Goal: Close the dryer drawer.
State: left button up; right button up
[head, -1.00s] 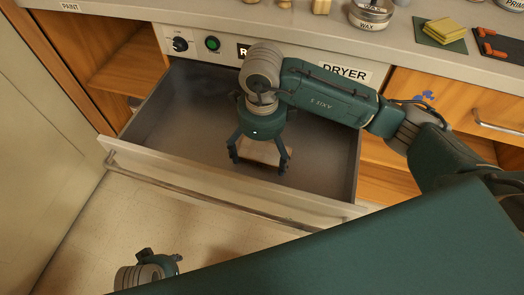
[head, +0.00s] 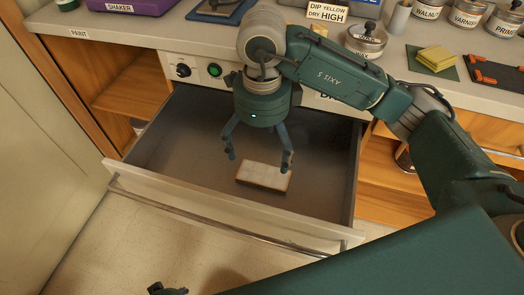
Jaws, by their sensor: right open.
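The dryer drawer (head: 231,207) is pulled out, with a pale front panel and a long metal bar handle (head: 200,215). Inside, on its dark floor, lies a flat block (head: 263,176) with a whitish top and brown edges. My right gripper (head: 259,163) hangs over the drawer with its fingers spread, open and empty, above and just behind the block. My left gripper (head: 167,290) shows only as a dark tip at the bottom edge, below the drawer front; its fingers cannot be made out.
The dryer panel behind has a knob (head: 183,70) and a green-lit button (head: 214,70). The counter above holds tins, a purple shaker box (head: 135,4), and a mat with yellow pads (head: 437,59). Floor before the drawer is clear.

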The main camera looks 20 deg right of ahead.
aim_at(178, 167)
jog(key=k, duration=1.5)
